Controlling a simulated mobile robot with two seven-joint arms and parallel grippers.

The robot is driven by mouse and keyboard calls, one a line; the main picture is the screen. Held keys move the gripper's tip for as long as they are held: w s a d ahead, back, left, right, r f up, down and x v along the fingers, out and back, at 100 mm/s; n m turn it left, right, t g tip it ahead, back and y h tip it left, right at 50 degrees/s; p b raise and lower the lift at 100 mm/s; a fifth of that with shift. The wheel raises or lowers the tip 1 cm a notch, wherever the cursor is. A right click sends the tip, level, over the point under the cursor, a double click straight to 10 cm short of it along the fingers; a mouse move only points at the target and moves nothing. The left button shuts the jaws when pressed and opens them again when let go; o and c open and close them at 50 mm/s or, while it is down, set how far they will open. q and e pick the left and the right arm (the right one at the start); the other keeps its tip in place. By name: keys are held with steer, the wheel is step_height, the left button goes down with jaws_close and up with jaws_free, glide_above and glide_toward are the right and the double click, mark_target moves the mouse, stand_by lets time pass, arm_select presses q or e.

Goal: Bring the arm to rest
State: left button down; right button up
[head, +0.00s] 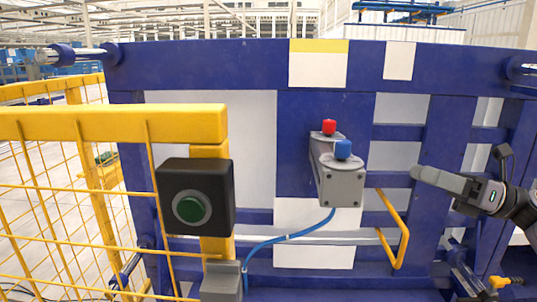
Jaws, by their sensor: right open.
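My right gripper (418,173) comes in from the right edge of the head view. Its grey finger points left, in front of the blue frame and to the right of the grey control box. It holds nothing that I can see and touches nothing that I can make out. The fingers overlap from this side, so the gap between them is hidden. My left gripper is out of view.
The grey box (341,188) carries a red button (329,128) and a blue button (343,149). A black box with a green button (192,208) sits on the yellow fence (110,122) at left. A yellow handle (402,235) stands below my gripper, before the blue frame (200,62).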

steer(key=s+a+f+m+t+h+p, duration=0.25)
steer(key=f+m+t+h, duration=0.35)
steer(key=f+m, duration=0.6)
steer(key=s+a+f+m+t+h+p, duration=0.25)
steer(key=f+m+t+h, duration=0.4)
steer(key=m, duration=1.05)
steer(key=s+a+f+m+g+h+p, duration=0.1)
steer(key=s+a+f+m+g+h, duration=0.1)
steer(key=s+f+m+g, duration=0.2)
steer(key=s+a+f+m+g+h+p, duration=0.1)
steer(key=s+f+m+g, duration=0.4)
steer(key=s+f+m, duration=0.5)
steer(key=s+a+f+h, duration=0.1)
steer(key=s+f, duration=0.2)
steer(key=s, duration=0.5)
steer(key=shift+f+m+p, duration=0.3)
steer(key=shift+f, duration=0.1)
steer(key=shift+a+g, duration=0.1)
steer(key=shift+g, duration=0.15)
steer(key=c, duration=0.3)
